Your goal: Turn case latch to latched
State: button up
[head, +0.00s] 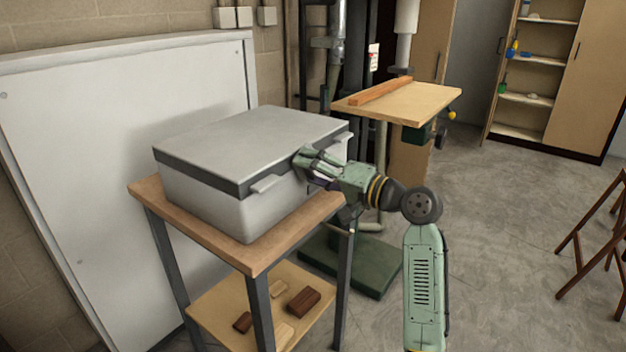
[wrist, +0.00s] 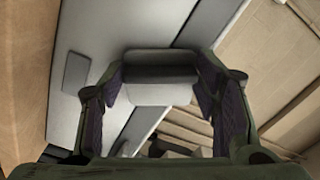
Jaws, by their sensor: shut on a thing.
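A grey case (head: 205,200) with a flat, closed lid (head: 255,140) and a dark band under the lid sits on a small wooden-topped table. My gripper (head: 304,160) is at the middle of the case's front side and hides that part in the head view. In the wrist view, the case latch (wrist: 160,92), a light grey block with a darker upper part, lies between the two fingers of my gripper (wrist: 160,78). The gripper is shut on it. I cannot tell the latch's exact angle.
Pale tabs stick out of the case front on either side of my gripper, one nearer (head: 268,184). The table's wooden top (head: 215,242) has a narrow free margin. A drill press table (head: 420,100) stands behind, and wood blocks (head: 304,300) lie on the lower shelf.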

jog(key=n+b, duration=0.2)
jog(key=f+n+b, duration=0.1)
jog(key=n+b, duration=0.3)
jog(key=shift+w+d+f+n, duration=0.2)
jog(key=shift+w+f+n, duration=0.1)
jog(key=shift+w, duration=0.1)
jog(key=n+b, duration=0.3)
jog(key=shift+w+d, duration=0.25)
jog(key=shift+w+d+n+b, duration=0.15)
jog(key=shift+n+b, duration=0.3)
jog(key=shift+n, duration=0.25)
jog(key=shift+w+n+b, duration=0.1)
jog(key=shift+n+b, duration=0.35)
jog(key=shift+n, duration=0.25)
jog(key=shift+r, duration=0.1)
jog(key=o, duration=1.1)
jog(key=shift+o, duration=0.2)
jog(key=v, duration=1.2)
jog(key=shift+d, duration=0.1)
